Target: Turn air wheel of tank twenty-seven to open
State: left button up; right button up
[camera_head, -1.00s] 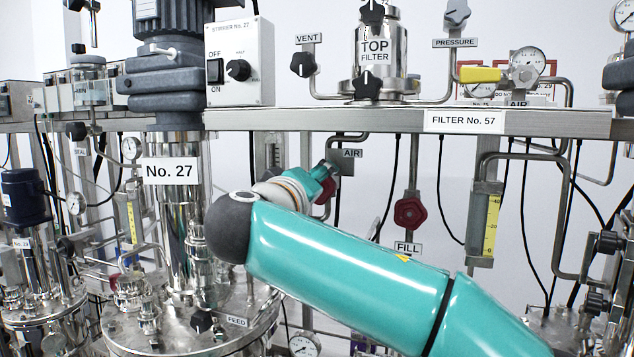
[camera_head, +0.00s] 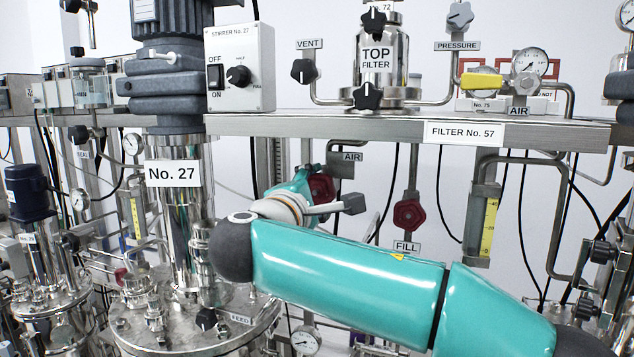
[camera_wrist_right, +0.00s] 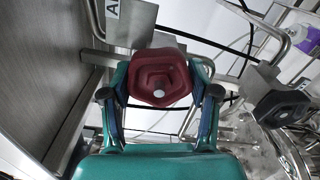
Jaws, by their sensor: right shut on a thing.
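The tank marked No. 27 (camera_head: 173,173) stands left of centre in the head view. The dark red air wheel (camera_head: 321,188) sits under the AIR label (camera_head: 352,157), partly hidden by my right gripper (camera_head: 306,183). In the right wrist view the wheel (camera_wrist_right: 160,78) lies between the two fingers of my right gripper (camera_wrist_right: 160,92), which are closed on its sides. My teal right arm crosses the front of the tank area. My left gripper is not in view.
Another red wheel (camera_head: 409,214) hangs above the FILL label (camera_head: 407,246), right of the air wheel. The steel rail with the FILTER No. 57 plate (camera_head: 465,133) runs above. A black knob (camera_wrist_right: 284,106) is at the right in the wrist view.

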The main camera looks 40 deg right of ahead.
jog(key=n+p, duration=0.3)
jog(key=n, duration=0.2)
jog(key=shift+f+n, duration=0.15)
jog(key=shift+n, duration=0.15)
jog(key=shift+f+n+p, duration=0.25)
jog(key=shift+n+p, duration=0.45)
jog(key=shift+n, duration=0.5)
jog(key=shift+f, duration=0.1)
jog(key=o, duration=1.2)
jog(key=shift+w, duration=0.1)
jog(key=shift+r, duration=0.2)
jog(key=shift+a, duration=0.1)
jog(key=v, duration=1.2)
jog(key=shift+f, duration=0.1)
